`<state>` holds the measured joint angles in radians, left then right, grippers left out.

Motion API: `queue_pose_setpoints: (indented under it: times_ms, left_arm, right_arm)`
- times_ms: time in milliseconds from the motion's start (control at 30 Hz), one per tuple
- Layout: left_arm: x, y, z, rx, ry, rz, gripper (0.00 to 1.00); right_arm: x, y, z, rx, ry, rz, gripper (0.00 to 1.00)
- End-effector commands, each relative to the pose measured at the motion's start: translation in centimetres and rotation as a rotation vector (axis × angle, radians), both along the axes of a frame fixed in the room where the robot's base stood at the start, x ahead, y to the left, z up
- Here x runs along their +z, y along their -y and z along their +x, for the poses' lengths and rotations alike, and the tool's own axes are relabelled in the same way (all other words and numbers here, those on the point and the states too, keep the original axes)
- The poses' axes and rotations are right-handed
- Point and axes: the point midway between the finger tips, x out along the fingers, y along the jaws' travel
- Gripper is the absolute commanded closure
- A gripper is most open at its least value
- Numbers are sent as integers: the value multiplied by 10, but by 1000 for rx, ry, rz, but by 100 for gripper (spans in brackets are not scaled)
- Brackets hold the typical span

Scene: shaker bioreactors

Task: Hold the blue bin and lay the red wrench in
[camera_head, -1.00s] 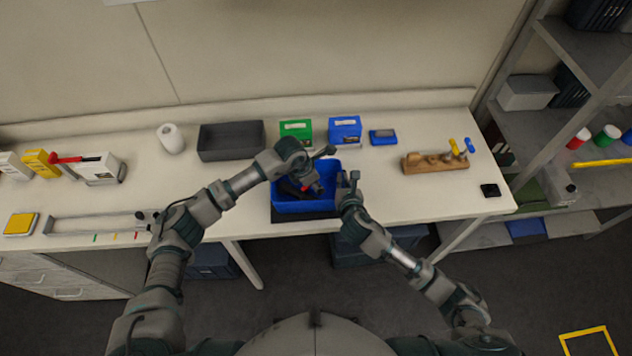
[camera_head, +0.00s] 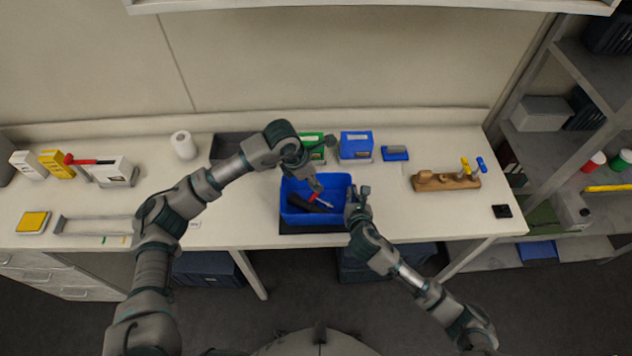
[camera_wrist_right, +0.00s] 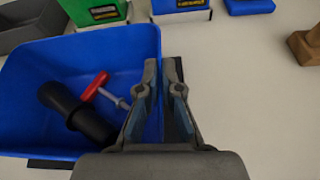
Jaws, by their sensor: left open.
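The blue bin (camera_head: 294,220) stands near the front edge of the bench, open side up. The red wrench (camera_head: 316,197), a red handle with a pale metal end, lies inside it beside a black cylindrical object (camera_wrist_right: 75,110). The wrench also shows in the right wrist view (camera_wrist_right: 95,86). My left gripper (camera_head: 318,164) is open and empty above the bin's far part, apart from the wrench. My right gripper (camera_wrist_right: 160,85) is at the bin's right wall, one finger inside and one outside, shut on that wall.
Behind the bin are a grey tray (camera_head: 228,148), a green box (camera_head: 312,143) and a blue box (camera_head: 356,146). A wooden block with tools (camera_head: 445,181) stands right. The bench left of the bin is mostly clear.

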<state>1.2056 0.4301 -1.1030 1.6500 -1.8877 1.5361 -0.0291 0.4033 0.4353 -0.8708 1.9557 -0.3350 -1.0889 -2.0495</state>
Motion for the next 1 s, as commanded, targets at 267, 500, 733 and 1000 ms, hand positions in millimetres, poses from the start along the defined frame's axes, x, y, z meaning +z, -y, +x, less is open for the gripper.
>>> queue_pose_setpoints:
  times_ms: [267, 500, 733, 1000]
  left_arm:
    - [0, 0, 0, 0, 0, 0, 60]
    - [-1, 0, 0, 0, 0, 1, 60]
    - [-1, 0, 0, 0, 0, 1, 60]
    - [0, 0, 0, 0, 0, 0, 60]
  right_arm:
    - [0, 0, 0, 1, 0, 0, 100]
    - [0, 0, 0, 1, 0, 0, 65]
    - [1, 0, -2, 1, 0, 0, 65]
    - [17, 4, -43, 3, 0, 1, 65]
